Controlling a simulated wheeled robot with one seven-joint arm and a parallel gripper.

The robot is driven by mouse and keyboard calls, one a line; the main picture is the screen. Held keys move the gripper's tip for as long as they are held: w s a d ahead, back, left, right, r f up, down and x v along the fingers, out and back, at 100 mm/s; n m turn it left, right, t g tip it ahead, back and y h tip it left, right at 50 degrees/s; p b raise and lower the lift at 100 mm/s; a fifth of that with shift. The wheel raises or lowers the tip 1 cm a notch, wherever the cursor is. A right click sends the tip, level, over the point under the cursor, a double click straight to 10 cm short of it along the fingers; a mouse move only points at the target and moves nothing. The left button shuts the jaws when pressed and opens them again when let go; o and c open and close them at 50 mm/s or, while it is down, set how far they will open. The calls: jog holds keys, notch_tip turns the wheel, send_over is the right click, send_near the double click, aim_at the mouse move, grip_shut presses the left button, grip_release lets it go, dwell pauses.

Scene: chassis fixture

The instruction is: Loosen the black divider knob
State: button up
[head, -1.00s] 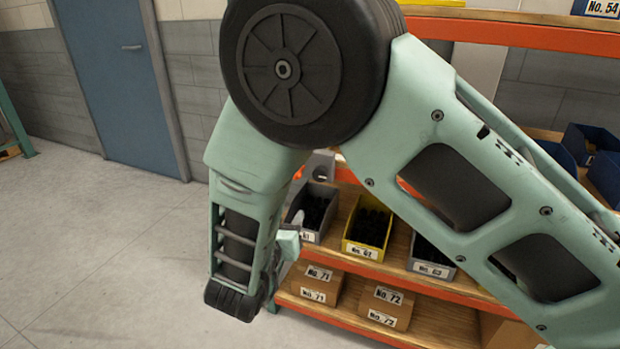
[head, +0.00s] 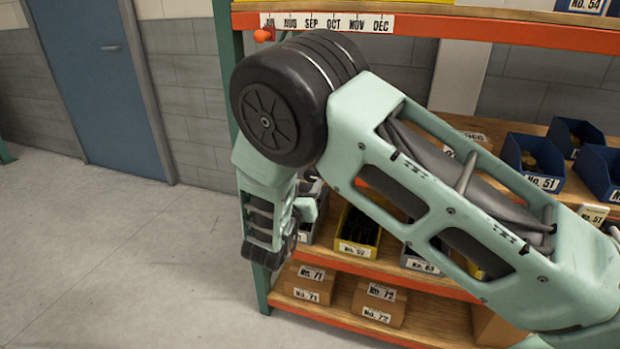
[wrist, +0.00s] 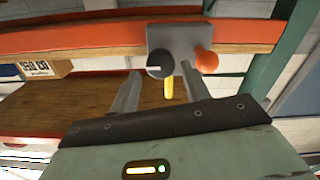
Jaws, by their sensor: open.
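The black knob (wrist: 160,64), round with a white line on its face, sits on a grey plate (wrist: 182,42) on the orange shelf beam in the wrist view. An orange-red knob (wrist: 205,61) is on the same plate to its right. A small yellow piece (wrist: 168,88) shows just below the black knob. My gripper (wrist: 161,72) is open, its two fingers pointing towards the plate, with the black knob between their tips in the picture. Whether they touch it cannot be told. In the head view the orange-red knob (head: 264,35) shows at the beam's left end; the black knob cannot be made out there.
The shelf's orange beam (head: 450,27) carries a strip of month labels (head: 330,23). Below stand a yellow bin (head: 357,235), blue bins (head: 532,160) and cardboard boxes (head: 310,282). A green upright (head: 228,60) is at the left. Open floor (head: 120,250) lies further left.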

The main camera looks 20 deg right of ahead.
aim_at(311, 178)
jog(key=shift+x, duration=2)
jog(key=c, duration=0.7)
